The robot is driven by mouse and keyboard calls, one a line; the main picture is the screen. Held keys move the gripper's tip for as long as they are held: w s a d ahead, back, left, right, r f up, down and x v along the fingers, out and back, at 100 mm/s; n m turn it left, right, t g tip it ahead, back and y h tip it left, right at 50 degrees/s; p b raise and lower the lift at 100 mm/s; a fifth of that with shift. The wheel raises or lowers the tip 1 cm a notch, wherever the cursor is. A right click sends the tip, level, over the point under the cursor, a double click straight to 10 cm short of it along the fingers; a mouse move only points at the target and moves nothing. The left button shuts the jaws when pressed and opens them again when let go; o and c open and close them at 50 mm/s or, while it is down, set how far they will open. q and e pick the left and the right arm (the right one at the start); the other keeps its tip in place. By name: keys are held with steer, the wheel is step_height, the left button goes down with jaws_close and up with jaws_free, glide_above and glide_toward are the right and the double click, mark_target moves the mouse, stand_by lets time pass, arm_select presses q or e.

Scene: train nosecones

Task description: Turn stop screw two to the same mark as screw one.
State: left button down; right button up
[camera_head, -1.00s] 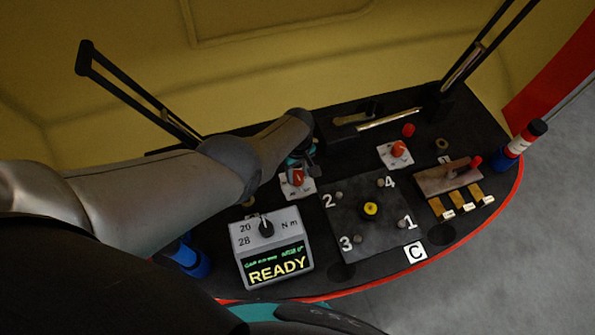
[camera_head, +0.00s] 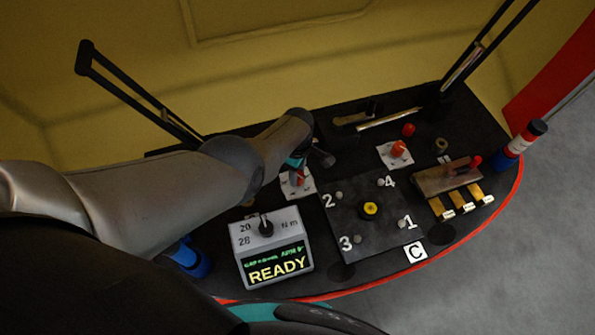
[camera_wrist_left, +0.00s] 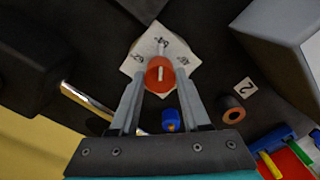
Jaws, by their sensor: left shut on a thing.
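One red stop screw (camera_head: 300,179) stands on a white marked plate (camera_head: 286,188), left of the numbered black block; I take it as screw two, since a tag 2 (camera_wrist_left: 245,86) lies nearby in the left wrist view. My left gripper (camera_wrist_left: 160,76) is shut on this red screw (camera_wrist_left: 160,80), one finger on each side. Its white line points roughly at the middle mark of the plate (camera_wrist_left: 147,48); the marks are too small to read. The other red stop screw (camera_head: 398,148) stands on its own plate (camera_head: 385,159) to the right; its setting is unreadable.
A grey box reading READY (camera_head: 272,250) stands close in front of the held screw. The numbered block (camera_head: 365,235) is to its right. A brown ring (camera_wrist_left: 233,110) and a blue piece (camera_wrist_left: 171,121) lie near the gripper. A metal rod (camera_head: 388,119) lies behind.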

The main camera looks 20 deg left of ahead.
stand_by(0.3)
arm_select(q)
steer(key=shift+c, duration=1.8)
jaws_free()
steer(key=shift+r, duration=0.1)
step_height(320, 180, up, 15)
steer(key=p, duration=1.1)
